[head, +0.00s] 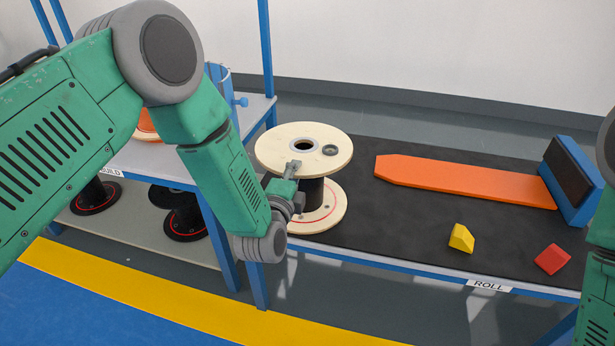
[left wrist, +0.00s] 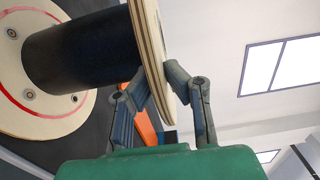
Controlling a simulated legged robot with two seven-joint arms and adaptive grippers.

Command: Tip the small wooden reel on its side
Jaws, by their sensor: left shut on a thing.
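The small wooden reel (head: 305,142) stands upright on the black table top, with two pale wooden flanges and a black core. My left gripper (head: 292,171) is at the near edge of the reel's upper flange, its fingers shut on that flange. In the left wrist view, the fingers (left wrist: 160,88) lie on either side of the flange's rim (left wrist: 150,40). The black core (left wrist: 85,50) and the lower flange (left wrist: 38,105), with a red ring, also show there. Of my right arm, only green links show at the right edge of the head view; its gripper is out of view.
On the black table (head: 400,235), an orange ramp (head: 460,182) leads to a blue stop (head: 572,180) at the right. A yellow block (head: 461,238) and a red block (head: 551,259) lie near the front edge. More reels (head: 185,222) sit on the shelf at left.

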